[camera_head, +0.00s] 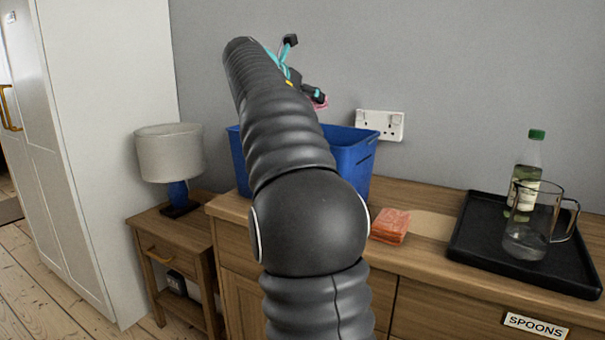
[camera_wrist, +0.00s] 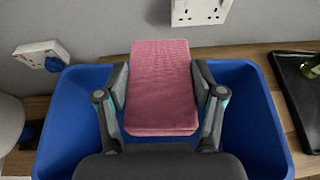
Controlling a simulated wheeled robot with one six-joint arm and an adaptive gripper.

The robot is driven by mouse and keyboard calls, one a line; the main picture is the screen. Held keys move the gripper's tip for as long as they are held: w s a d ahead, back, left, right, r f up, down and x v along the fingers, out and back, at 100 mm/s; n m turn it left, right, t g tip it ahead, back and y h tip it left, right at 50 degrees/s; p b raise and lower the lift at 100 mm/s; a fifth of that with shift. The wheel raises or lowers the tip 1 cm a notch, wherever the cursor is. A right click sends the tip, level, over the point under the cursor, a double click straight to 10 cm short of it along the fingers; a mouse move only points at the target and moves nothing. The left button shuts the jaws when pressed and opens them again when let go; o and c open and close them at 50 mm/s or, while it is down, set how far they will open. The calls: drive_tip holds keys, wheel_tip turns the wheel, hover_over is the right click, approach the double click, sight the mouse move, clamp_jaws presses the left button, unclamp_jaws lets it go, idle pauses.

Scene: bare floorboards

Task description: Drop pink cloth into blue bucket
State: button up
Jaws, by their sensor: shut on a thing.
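My gripper (camera_wrist: 161,100) is shut on the folded pink cloth (camera_wrist: 160,75), with one finger on each side of it. In the wrist view the cloth is in front of the blue bucket (camera_wrist: 262,122), with blue walls showing to the left and right. In the head view the blue bucket (camera_head: 350,155) stands on the wooden sideboard, partly hidden by my arm. My gripper (camera_head: 316,98) shows above its rim there, with only a small pink edge of the cloth (camera_head: 320,103) visible.
An orange folded stack (camera_head: 391,226) lies on the sideboard right of the bucket. A black tray (camera_head: 480,262) at the right holds a bottle (camera_head: 523,175) and a glass jug (camera_head: 530,225). A lamp (camera_head: 170,155) stands on a lower side table at the left. A wall is close behind.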

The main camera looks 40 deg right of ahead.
drive_tip(key=shift+f, duration=0.1)
drive_tip(key=o, duration=1.2)
drive_tip(key=shift+c, duration=0.2)
drive_tip(key=shift+a, duration=0.1)
drive_tip(key=v, duration=1.1)
drive_tip(key=shift+s+a+r, duration=0.25)
drive_tip(key=shift+a, duration=0.05)
